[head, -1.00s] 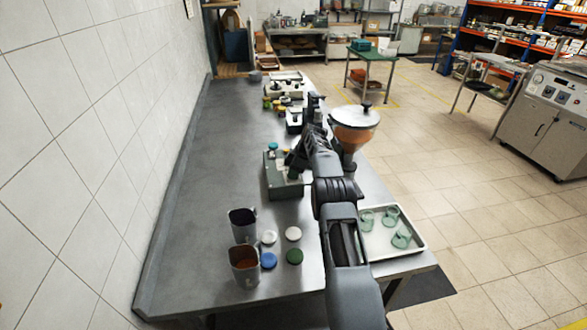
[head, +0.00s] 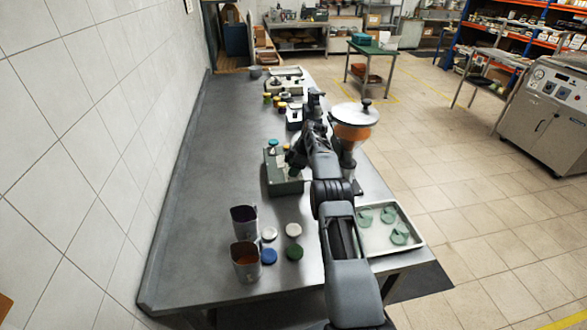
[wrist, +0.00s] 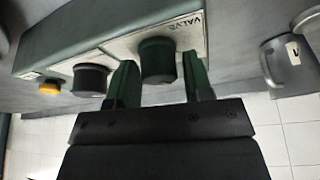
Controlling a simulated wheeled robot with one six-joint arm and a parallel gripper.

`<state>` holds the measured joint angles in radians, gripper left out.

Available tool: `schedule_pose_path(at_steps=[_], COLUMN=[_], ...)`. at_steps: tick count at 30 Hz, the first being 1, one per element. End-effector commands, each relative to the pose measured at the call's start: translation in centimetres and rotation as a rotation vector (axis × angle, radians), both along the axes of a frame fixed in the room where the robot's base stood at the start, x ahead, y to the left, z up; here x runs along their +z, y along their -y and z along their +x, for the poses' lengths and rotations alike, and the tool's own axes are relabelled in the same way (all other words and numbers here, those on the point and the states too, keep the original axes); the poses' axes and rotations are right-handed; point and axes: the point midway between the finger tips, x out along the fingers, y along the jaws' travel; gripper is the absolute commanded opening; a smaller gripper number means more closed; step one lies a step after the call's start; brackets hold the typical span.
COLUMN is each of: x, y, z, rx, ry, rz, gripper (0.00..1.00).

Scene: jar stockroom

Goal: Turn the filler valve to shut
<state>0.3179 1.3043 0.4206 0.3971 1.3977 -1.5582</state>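The grey-green control box (head: 284,187) stands on the bench in the head view, and my gripper (head: 294,160) is at its right side, partly hidden by my arm. In the wrist view the box's front panel bears a label reading VALVE (wrist: 197,22) beside a dark green round knob (wrist: 157,58). My gripper (wrist: 160,85) has its two green fingers on either side of this knob, with a narrow gap showing at each side. The filler's hopper (head: 352,132), holding something orange under a pale lid, stands behind my arm.
On the same panel sit a black knob (wrist: 90,79) and a yellow button (wrist: 49,88). A grey cup (wrist: 290,62) is at the right. In the head view, two cups (head: 246,262) and several lids stand in front, and a tray (head: 410,244) holds green pieces.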

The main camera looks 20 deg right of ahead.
Motion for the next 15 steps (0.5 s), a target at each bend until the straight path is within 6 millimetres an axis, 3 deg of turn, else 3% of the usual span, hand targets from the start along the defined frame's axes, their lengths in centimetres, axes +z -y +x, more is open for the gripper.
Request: schedule_pose_path(at_steps=[3,15], x=[-0.02,0.87], y=[0.0,0.0], z=[-0.01,0.03], rx=[0.0,0.0], ry=[0.0,0.002], rz=[0.0,0.0], gripper=[0.58,0.58])
